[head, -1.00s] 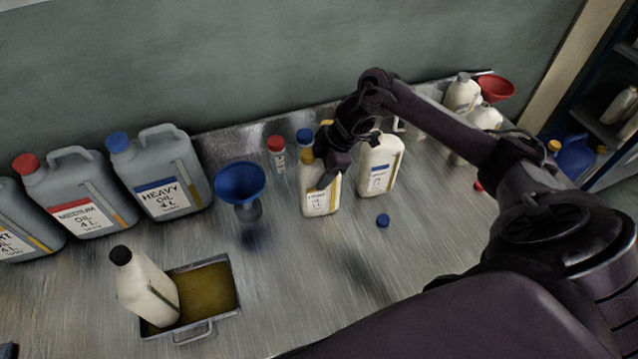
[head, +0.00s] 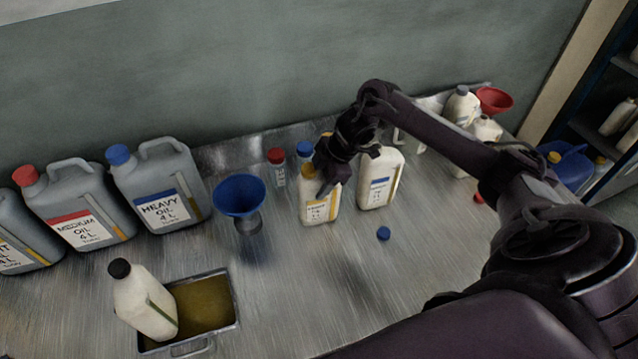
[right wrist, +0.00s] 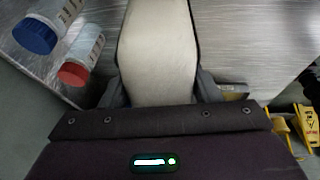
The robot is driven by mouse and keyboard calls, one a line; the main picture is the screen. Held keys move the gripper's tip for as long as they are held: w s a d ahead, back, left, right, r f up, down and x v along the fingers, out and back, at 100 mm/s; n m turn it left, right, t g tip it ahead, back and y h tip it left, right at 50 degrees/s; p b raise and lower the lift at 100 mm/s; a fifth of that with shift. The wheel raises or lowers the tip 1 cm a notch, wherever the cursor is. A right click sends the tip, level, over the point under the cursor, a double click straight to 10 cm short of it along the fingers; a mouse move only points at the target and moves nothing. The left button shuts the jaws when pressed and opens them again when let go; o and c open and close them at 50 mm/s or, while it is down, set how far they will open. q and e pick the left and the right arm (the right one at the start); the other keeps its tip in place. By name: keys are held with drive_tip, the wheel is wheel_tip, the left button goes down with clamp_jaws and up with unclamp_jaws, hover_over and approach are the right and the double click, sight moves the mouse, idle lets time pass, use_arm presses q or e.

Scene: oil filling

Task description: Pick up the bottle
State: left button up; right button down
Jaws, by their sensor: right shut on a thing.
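A cream bottle (head: 317,208) with a yellow-striped label stands on the metal workbench near the middle of the head view. My right gripper (head: 331,178) is around its upper part, reaching down from above and the right. In the right wrist view the cream bottle (right wrist: 158,50) fills the space between the two fingers of my right gripper (right wrist: 161,92), which is shut on it. My left gripper is not in view.
A second cream bottle (head: 379,180) with a blue label stands close to the right. A blue funnel (head: 239,195) stands to the left. A blue cap (head: 383,233) lies in front. A tray (head: 235,300) of oil holds a tilted bottle (head: 143,300). Grey oil jugs (head: 165,190) stand far left.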

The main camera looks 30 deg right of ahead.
drive_tip(key=r, duration=0.2)
drive_tip(key=r+b, duration=0.1)
drive_tip(key=r, duration=0.2)
drive_tip(key=shift+w+d+r, duration=0.1)
drive_tip(key=shift+w+r, duration=0.1)
drive_tip(key=shift+r, duration=0.15)
wheel_tip(320, 180, up, 14)
drive_tip(key=p, duration=0.3)
drive_tip(key=shift+p, duration=0.35)
drive_tip(key=shift+s, duration=0.15)
